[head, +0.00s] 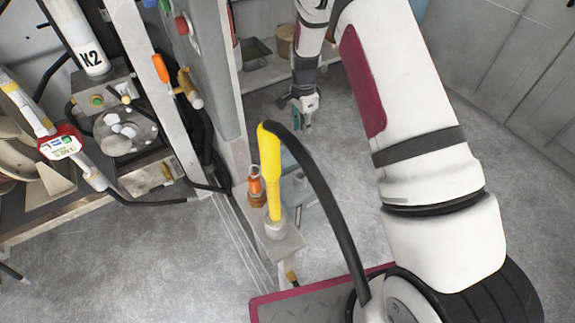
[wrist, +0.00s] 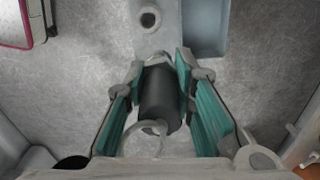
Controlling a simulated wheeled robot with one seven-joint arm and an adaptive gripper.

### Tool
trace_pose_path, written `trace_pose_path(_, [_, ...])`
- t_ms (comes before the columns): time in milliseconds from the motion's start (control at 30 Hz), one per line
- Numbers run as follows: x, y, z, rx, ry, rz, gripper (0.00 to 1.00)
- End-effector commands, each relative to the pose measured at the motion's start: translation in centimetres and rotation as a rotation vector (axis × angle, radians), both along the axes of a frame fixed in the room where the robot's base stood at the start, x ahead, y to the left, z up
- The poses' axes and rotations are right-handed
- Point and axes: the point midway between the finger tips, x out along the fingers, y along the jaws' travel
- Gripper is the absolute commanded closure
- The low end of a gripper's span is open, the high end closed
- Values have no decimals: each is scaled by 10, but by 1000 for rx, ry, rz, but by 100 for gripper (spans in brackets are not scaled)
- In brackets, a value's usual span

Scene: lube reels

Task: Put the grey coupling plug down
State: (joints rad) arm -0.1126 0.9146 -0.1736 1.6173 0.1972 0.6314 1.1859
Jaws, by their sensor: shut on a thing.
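The grey coupling plug (wrist: 160,98) is a dark grey cylinder with a light wire loop at its near end. In the wrist view it sits between the green pads of my gripper (wrist: 159,64), which is shut on it. A light grey surface shows beyond and beneath the plug; I cannot tell whether the plug touches it. In the head view my gripper (head: 304,116) is small, beyond the yellow-handled nozzle, and the plug cannot be made out there.
A light grey plate (wrist: 170,50) carries a round socket-like fitting (wrist: 150,18), with a blue-grey tray (wrist: 206,30) beside it. In the head view a yellow-handled nozzle (head: 270,165) with a black hose stands close by. A cluttered bench (head: 120,180) is at left; bare floor (head: 130,260) lies in front.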

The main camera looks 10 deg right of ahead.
Motion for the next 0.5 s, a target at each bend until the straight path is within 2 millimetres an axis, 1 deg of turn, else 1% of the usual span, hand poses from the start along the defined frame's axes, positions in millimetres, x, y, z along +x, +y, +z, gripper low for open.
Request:
trace_pose_path(33, [12,0,-15,-1,-4,-62,100])
trace_pose_path(300, [48,4,-52,1,-12,-415,100])
trace_pose_path(500, [70,7,-79,4,-16,-674,100])
